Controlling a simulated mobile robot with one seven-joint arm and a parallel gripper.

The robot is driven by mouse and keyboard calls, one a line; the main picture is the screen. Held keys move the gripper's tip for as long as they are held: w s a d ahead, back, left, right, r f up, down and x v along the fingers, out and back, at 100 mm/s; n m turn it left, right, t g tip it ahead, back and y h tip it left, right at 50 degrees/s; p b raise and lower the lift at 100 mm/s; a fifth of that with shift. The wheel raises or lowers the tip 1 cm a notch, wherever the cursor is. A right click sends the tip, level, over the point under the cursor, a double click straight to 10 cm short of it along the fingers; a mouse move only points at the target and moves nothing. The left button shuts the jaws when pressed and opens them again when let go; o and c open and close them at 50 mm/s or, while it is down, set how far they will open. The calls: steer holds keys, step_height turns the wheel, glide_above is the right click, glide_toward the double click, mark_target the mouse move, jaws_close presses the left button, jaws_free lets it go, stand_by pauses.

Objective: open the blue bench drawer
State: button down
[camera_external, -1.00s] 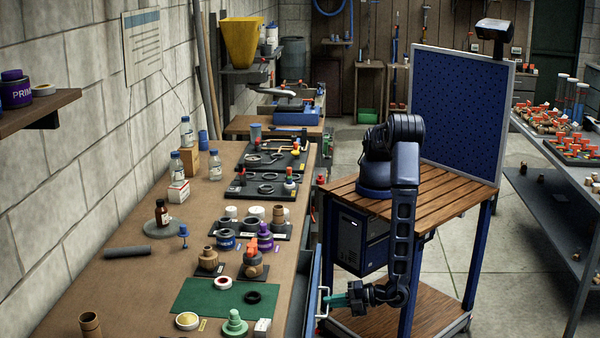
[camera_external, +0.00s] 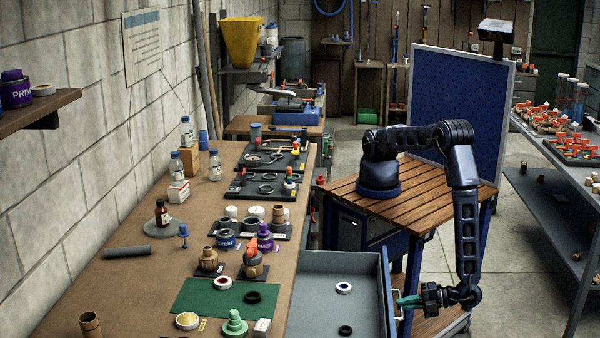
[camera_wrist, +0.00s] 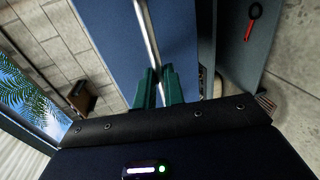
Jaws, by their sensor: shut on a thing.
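The blue bench drawer (camera_external: 388,285) is pulled well out from the right side of the bench, and its grey inside shows. A white-and-blue ring (camera_external: 343,287) and a black ring (camera_external: 345,330) lie in it. My gripper (camera_external: 402,302) is at the drawer's front, its green fingers shut on the pale bar handle (camera_external: 398,290). In the wrist view the green fingers (camera_wrist: 158,88) close around the metal handle bar (camera_wrist: 148,35), in front of the blue drawer face (camera_wrist: 110,35).
The bench top (camera_external: 130,285) holds bottles, fittings and a green mat (camera_external: 215,296). My arm stands on a wooden-topped cart (camera_external: 420,205) with a blue pegboard (camera_external: 460,105). A grey shelf (camera_external: 545,205) with parts stands at the right. Floor between cart and shelf is clear.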

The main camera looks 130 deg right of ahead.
steer(key=shift+s+a, duration=0.45)
steer(key=shift+s, duration=0.05)
steer(key=c, duration=1.5)
jaws_free()
steer(key=v, duration=1.1)
steer(key=shift+w, duration=0.1)
